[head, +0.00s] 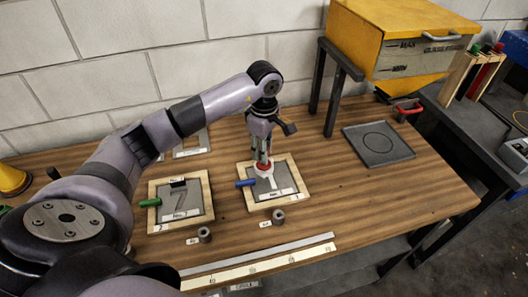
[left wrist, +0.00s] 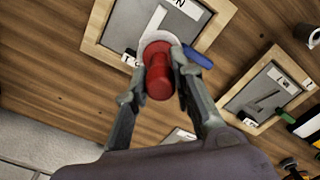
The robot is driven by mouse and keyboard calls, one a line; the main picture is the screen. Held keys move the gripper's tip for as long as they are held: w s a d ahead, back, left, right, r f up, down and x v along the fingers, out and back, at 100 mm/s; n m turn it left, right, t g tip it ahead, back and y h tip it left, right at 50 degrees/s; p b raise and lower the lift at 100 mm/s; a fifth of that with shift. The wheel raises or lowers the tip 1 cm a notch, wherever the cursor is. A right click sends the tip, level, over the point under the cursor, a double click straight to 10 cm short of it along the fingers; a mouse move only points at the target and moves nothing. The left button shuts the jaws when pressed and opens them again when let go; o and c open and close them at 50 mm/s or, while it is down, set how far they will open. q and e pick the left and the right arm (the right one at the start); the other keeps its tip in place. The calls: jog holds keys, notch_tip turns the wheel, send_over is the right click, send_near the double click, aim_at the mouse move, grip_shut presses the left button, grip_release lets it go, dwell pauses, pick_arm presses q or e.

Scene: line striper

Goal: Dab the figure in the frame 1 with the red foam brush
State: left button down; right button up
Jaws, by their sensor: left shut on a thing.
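My left gripper (head: 263,160) is shut on the red foam brush (left wrist: 159,78), seen end-on between the fingers in the left wrist view. The brush (head: 264,169) points down over a wooden frame (head: 244,174) with a grey panel, and its pale lower end is at the panel. I cannot tell whether it touches. A pale figure like a 1 (head: 273,184) shows partly below the brush; the brush and gripper hide its upper part. The frame also shows in the left wrist view (left wrist: 91,22). My right gripper is not in view.
A blue-handled tool (head: 245,183) lies at this frame's left edge. A second frame (head: 207,187) with a green-handled tool (head: 150,203) stands to the left. Small grey cylinders (head: 278,216) stand in front. A dark plate (head: 378,145) lies right, below a yellow hopper (head: 385,35).

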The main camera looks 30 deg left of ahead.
pick_arm(q)
jog(key=shift+r, duration=0.15)
jog(key=shift+r+p, duration=1.35)
jog(key=shift+r, duration=1.2)
jog(key=shift+f, duration=0.1)
